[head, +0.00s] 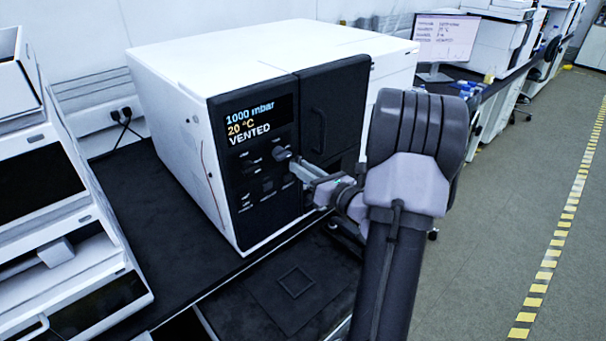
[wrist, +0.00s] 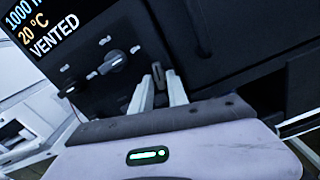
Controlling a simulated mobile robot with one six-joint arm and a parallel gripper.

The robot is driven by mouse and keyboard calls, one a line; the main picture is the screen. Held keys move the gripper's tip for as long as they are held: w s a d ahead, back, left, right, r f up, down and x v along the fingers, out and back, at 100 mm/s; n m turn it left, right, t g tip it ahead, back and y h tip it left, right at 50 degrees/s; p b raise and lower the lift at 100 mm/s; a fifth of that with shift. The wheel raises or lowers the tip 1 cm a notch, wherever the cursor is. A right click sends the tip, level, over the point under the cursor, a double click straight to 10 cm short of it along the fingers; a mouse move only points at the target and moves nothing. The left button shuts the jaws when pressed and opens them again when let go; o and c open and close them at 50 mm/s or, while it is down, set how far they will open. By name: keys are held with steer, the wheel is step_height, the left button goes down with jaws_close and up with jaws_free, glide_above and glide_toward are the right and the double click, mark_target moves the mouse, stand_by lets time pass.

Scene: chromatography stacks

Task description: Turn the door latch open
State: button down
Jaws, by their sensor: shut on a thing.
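The oven-like instrument (head: 300,45) is a white box with a black front. Its black door (head: 338,115) is on the right of the front and looks closed. The door latch (wrist: 157,71) is a small narrow dark piece at the door's left edge. My gripper (head: 298,168) reaches the front panel between the controls and the door. In the wrist view my gripper (wrist: 158,82) has its two pale fingers closed on the latch, one on each side. In the head view the latch is hard to make out behind the fingertips.
A round black knob (head: 282,155) sits just left of the fingertips; two knobs show in the wrist view, the nearer one (wrist: 116,61). The display (head: 258,119) reads 1000 mbar, 20 °C, VENTED. A vertical door handle (head: 317,130) stands above the fingers. White instruments (head: 70,175) fill the left.

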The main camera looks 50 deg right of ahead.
steer(key=shift+f+n+b, duration=0.1)
steer(key=shift+n+b, duration=0.65)
steer(key=shift+n, duration=0.85)
steer(key=c, duration=1.5)
jaws_free()
steer(key=s+p, duration=0.1)
steer(key=s, duration=0.4)
steer(key=s+a+p, duration=0.1)
steer(key=s, duration=0.5)
steer(key=s+a+p, duration=0.1)
steer(key=s, duration=0.5)
steer(key=shift+s, duration=0.2)
